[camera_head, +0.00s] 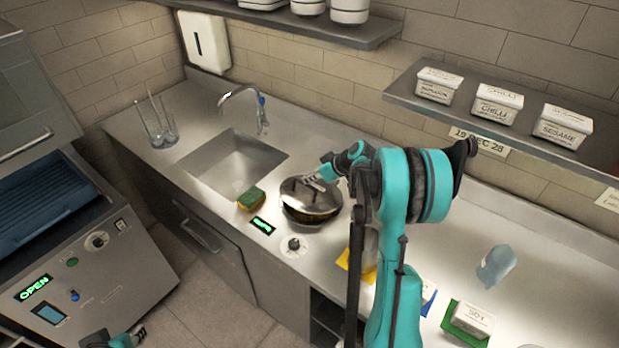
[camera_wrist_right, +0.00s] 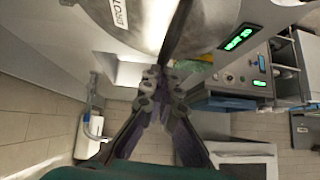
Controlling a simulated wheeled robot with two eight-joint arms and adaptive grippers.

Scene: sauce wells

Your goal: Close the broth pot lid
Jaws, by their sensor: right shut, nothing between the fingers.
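The broth pot (camera_head: 312,217) is dark and round and stands on the steel counter, right of the sink. Its shiny domed lid (camera_head: 305,198) is over the pot and looks slightly tilted; I cannot tell whether its rim is seated all round. My right gripper (camera_head: 314,181) is shut and empty at the lid's upper right side; I cannot tell whether it touches the lid. In the right wrist view, the shut fingers (camera_wrist_right: 165,72) point towards a shiny curved metal surface (camera_wrist_right: 150,22). My left gripper (camera_head: 127,340) is at the bottom edge, partly cut off.
A green-and-yellow sponge (camera_head: 251,198) lies left of the pot, by the sink (camera_head: 225,165). A small green display (camera_head: 262,226) and a round knob (camera_head: 293,245) are in front of it. My right arm hides counter to the right. A shelf (camera_head: 540,140) holds labelled tubs.

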